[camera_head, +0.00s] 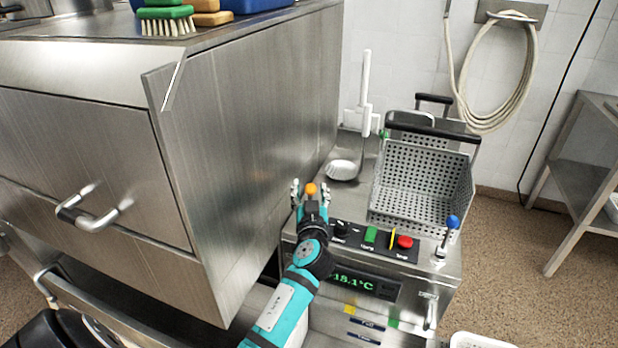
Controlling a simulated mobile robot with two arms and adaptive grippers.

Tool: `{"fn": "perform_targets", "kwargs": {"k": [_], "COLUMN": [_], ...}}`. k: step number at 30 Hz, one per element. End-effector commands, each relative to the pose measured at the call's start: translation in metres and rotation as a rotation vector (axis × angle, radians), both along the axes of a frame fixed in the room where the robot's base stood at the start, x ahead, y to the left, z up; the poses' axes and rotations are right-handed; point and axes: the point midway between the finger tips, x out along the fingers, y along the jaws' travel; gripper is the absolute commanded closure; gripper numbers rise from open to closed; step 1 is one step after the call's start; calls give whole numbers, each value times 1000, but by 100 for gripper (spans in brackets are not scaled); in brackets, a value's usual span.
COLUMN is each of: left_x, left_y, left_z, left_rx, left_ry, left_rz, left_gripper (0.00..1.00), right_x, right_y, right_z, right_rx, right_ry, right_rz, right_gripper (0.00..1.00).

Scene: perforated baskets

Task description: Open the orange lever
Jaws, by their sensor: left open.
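The orange lever shows as an orange ball knob (311,188) at the left front of the steel fryer-like unit. My left gripper (310,190) is at the knob, with its open fingers on either side of it. I cannot tell whether the fingers touch the knob. The lever's stem is hidden behind my gripper. A second lever with a blue knob (453,221) stands at the unit's right front corner. My right gripper is not in view.
Perforated baskets (425,190) with black handles sit on the unit, right of my gripper. A ladle (344,169) lies behind. The control panel has a green button (371,234) and a red button (405,241). A tall steel cabinet (255,130) stands close on the left.

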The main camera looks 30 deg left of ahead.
Motion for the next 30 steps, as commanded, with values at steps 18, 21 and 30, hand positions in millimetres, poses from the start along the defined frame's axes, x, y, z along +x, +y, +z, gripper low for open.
{"fn": "perform_targets", "kwargs": {"k": [18,21,30], "left_x": [-1,-1,-2], "left_y": [-2,-1,-1], "left_z": [0,0,-1], "left_rx": [-1,-1,0], "left_ry": [1,1,1], "left_rz": [1,2,3], "left_gripper": [74,87,100], "right_x": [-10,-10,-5], "right_y": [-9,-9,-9], "right_z": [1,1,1], "right_rx": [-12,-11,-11], "right_ry": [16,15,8], "right_rz": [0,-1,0], "right_gripper": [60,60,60]}}
